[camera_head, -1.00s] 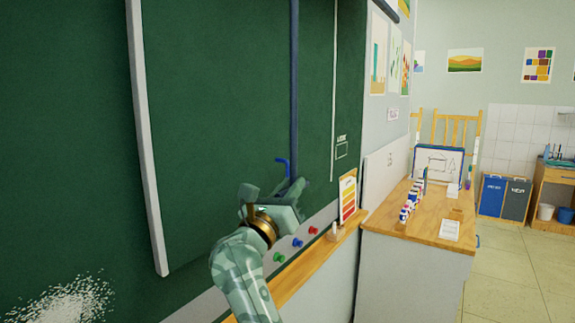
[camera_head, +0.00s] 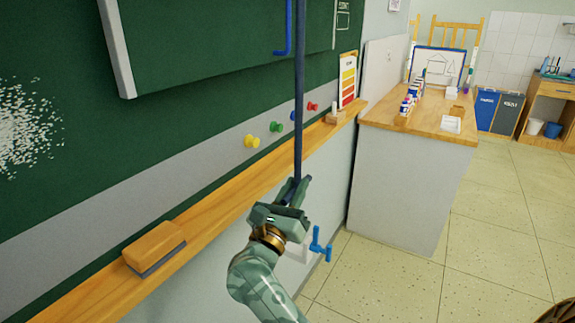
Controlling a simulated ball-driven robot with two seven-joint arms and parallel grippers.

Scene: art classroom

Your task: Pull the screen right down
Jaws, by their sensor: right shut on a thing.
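My right gripper (camera_head: 298,190) is shut on a dark blue upright pole (camera_head: 299,110). It holds the pole near the low end that shows, in front of the wall below the chalk ledge. The pole runs up past the green board and out of the top of the view, so its upper end is hidden. I cannot make out the screen in this view. My left gripper is not in view.
The wooden ledge (camera_head: 205,203) runs under the green board (camera_head: 200,50) and carries an eraser (camera_head: 154,248). A blue hook (camera_head: 288,30) is beside the pole. A cabinet (camera_head: 408,185) stands to the right, with free floor beyond it.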

